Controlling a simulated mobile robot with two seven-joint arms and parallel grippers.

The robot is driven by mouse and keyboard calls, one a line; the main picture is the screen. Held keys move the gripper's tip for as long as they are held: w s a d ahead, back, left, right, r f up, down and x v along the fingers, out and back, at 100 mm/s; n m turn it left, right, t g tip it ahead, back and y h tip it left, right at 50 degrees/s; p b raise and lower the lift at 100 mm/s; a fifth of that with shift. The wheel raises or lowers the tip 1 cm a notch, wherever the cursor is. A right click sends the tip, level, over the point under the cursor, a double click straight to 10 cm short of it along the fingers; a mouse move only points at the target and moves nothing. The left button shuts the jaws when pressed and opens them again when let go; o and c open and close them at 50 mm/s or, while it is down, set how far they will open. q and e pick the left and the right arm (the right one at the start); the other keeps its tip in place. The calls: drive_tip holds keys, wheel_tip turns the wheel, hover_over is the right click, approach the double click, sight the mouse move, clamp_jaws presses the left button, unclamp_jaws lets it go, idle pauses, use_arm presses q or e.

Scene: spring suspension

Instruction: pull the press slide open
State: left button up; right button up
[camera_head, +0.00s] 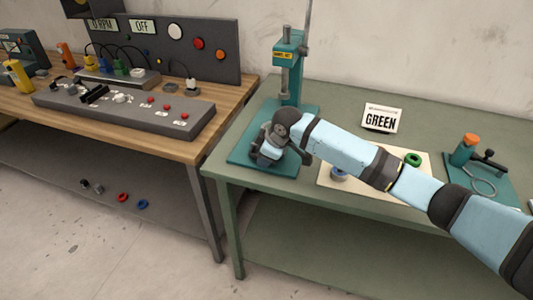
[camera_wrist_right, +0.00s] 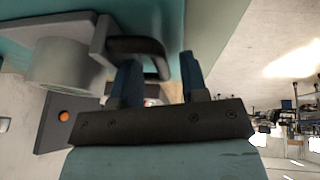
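The teal press (camera_head: 290,75) stands at the left of the green table, on a teal base plate (camera_head: 243,150). My right gripper (camera_head: 264,154) is low over this plate and, with the wrist, hides most of the slide. In the wrist view a grey slide (camera_wrist_right: 102,38) carries a dark looped handle (camera_wrist_right: 140,44), with a grey cylinder (camera_wrist_right: 62,64) beside it. My right gripper (camera_wrist_right: 160,66) has its two blue fingers apart. The handle's near end shows between them; I cannot tell whether they touch it. My left gripper is not in view.
A teal fixture (camera_head: 465,150) is at the right. A wooden bench (camera_head: 190,145) with a control panel is at the left.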

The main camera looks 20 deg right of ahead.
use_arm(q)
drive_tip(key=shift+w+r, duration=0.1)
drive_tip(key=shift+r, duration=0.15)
use_arm(e)
drive_tip(key=shift+r, duration=0.1)
drive_tip(key=shift+s+d+r, duration=0.1)
drive_tip(key=shift+r, duration=0.15)
use_arm(q)
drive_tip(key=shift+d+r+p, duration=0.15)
drive_tip(key=shift+p, duration=0.2)
use_arm(e)
drive_tip(key=v, duration=1.3)
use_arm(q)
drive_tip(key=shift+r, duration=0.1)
